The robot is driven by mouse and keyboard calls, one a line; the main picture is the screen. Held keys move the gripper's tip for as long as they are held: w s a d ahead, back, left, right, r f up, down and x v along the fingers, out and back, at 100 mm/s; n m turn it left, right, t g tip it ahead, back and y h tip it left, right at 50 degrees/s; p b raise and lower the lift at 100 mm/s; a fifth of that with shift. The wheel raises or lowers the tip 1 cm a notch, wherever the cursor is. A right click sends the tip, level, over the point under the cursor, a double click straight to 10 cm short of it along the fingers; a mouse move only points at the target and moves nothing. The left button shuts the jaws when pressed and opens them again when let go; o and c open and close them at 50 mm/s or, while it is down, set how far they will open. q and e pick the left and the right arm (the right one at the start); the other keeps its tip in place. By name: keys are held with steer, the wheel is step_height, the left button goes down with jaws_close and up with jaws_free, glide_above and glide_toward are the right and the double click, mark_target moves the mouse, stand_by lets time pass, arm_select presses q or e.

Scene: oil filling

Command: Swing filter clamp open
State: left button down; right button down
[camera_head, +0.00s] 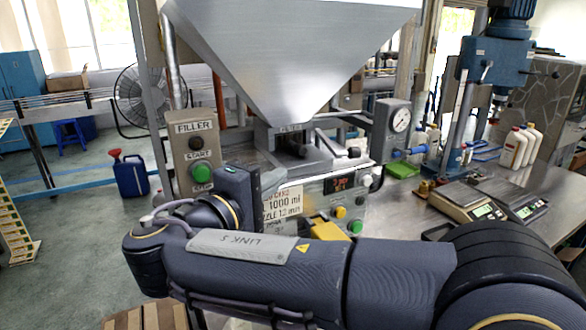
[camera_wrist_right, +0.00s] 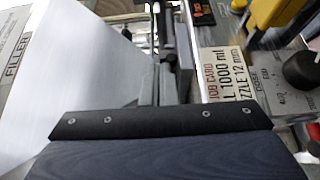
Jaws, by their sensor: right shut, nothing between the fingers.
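The filter housing (camera_head: 290,140) sits under the hopper's narrow outlet, with a "FILTER" label on top. A dark round-ended part (camera_head: 297,152) shows in its front opening, and a lever with a dark knob (camera_head: 354,152) sticks out at its right; I cannot tell whether the clamp is open. My right gripper (camera_head: 242,188) is shut and empty, in front of the machine, left of and below the filter housing. Its fingertips are hard to make out. Its dark body fills the bottom of the right wrist view. My left gripper is out of view.
The steel hopper (camera_head: 290,50) hangs above. The filler start box (camera_head: 196,155) stands left of my gripper. The control panel (camera_head: 350,190) with a job card (camera_head: 283,202) is close on the right. A gauge box (camera_head: 392,130) and scales (camera_head: 462,200) are farther right.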

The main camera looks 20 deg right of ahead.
mark_target(333, 153)
steer(key=p+x, duration=0.1)
steer(key=x, duration=0.2)
steer(key=s+d+x, duration=0.1)
steer(key=x, duration=0.3)
steer(key=p+x, duration=0.1)
steer(key=x, duration=0.2)
steer(key=shift+s+d+r+p, duration=0.1)
steer(key=shift+s+d+p, duration=0.1)
steer(key=shift+d+p, duration=0.15)
steer(key=shift+d, duration=0.45)
